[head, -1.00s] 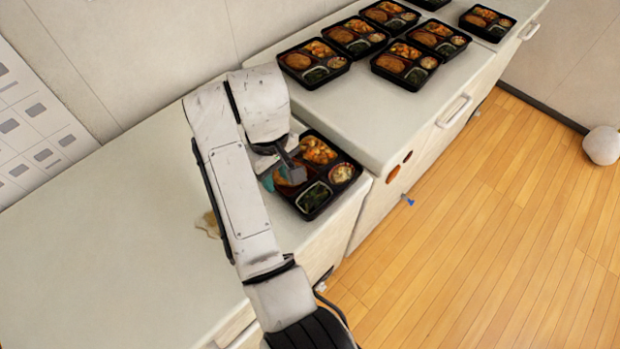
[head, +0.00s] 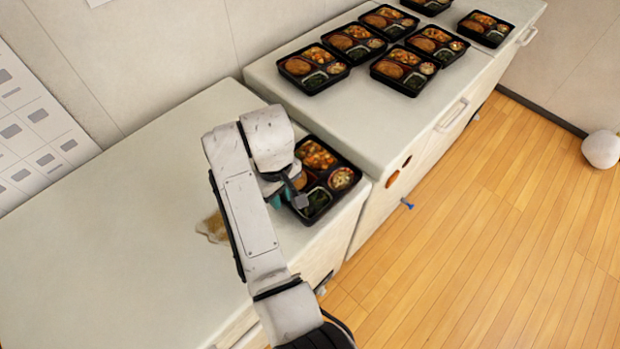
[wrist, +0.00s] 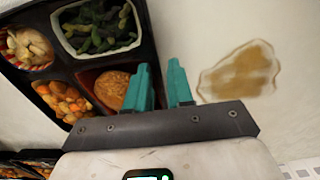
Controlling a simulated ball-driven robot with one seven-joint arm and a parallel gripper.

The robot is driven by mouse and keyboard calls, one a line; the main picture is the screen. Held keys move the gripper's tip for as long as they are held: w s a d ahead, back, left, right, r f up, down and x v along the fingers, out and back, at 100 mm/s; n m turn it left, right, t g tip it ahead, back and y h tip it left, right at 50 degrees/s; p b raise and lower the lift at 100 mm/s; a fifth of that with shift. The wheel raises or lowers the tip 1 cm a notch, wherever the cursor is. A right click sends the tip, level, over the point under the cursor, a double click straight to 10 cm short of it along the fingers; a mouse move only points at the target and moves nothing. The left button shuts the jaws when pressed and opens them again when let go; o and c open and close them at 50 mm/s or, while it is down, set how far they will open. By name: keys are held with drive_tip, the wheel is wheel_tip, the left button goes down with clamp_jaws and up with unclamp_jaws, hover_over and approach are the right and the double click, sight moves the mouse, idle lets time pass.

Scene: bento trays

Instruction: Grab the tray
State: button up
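A black bento tray (head: 352,164) with several food compartments sits at the right end of the near, lower counter, beside the step to the higher one. It also fills the upper left of the wrist view (wrist: 66,67). My gripper (head: 288,200) is low at the tray's left side in the head view, partly hidden by my arm. In the wrist view its two teal fingers (wrist: 159,66) stand apart with a narrow gap. The left finger is over the compartment with the brown patty; the right one is outside the tray's edge. The fingertips' depth against the rim is unclear.
Several similar trays (head: 313,88) stand on the higher counter (head: 330,118) at the back. A brown stain (head: 212,228) marks the lower counter left of my arm, and shows in the wrist view (wrist: 240,72). The lower counter's left part is clear.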

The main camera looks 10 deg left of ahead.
clamp_jaws()
drive_tip(key=shift+r, duration=0.15)
idle(0.4)
